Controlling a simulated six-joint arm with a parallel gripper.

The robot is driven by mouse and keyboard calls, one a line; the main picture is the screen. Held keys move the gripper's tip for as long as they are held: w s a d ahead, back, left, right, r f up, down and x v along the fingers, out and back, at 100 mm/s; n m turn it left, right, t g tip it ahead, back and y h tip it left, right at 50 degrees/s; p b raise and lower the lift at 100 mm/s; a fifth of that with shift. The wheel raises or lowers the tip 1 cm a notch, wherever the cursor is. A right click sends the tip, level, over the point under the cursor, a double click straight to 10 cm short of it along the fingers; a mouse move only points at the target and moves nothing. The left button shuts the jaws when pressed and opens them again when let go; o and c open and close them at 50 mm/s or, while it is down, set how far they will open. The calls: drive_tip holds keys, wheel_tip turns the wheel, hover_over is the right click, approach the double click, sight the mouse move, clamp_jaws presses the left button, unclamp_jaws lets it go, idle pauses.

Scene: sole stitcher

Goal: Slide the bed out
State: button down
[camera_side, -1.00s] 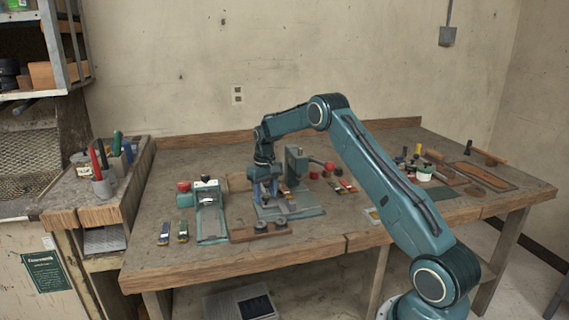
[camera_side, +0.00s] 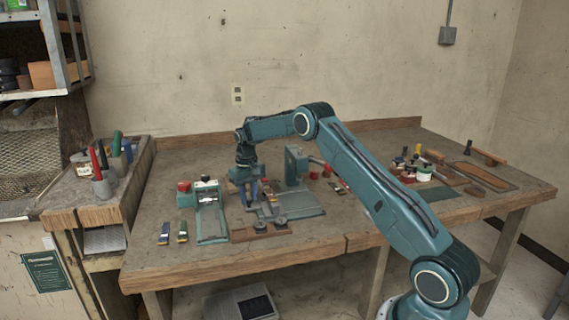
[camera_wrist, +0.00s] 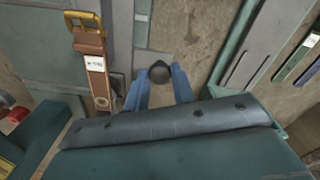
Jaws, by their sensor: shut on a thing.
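The stitcher (camera_side: 295,166) stands mid-table, a grey-green machine on a flat base (camera_side: 309,201). My gripper (camera_side: 247,200) is low at the left side of this base. In the wrist view, my gripper's blue fingers (camera_wrist: 159,84) are shut on a dark round knob (camera_wrist: 159,72). A narrow grey bar (camera_wrist: 142,22) runs up from beside the knob. A grey-green plate (camera_wrist: 38,42) lies left of it, with a brown strap (camera_wrist: 96,72) bearing a brass buckle and a white tag. The side view leaves the bed's outline partly hidden behind my gripper.
A green fixture (camera_side: 211,217) stands close on the left, with small coloured tools (camera_side: 183,231) beside it. A wooden block with round knobs (camera_side: 262,230) lies in front. The front table strip is clear.

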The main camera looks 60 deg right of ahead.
drive_tip(key=c, duration=1.2)
unclamp_jaws()
drive_tip(key=shift+o, duration=0.2)
wheel_tip(320, 180, up, 14)
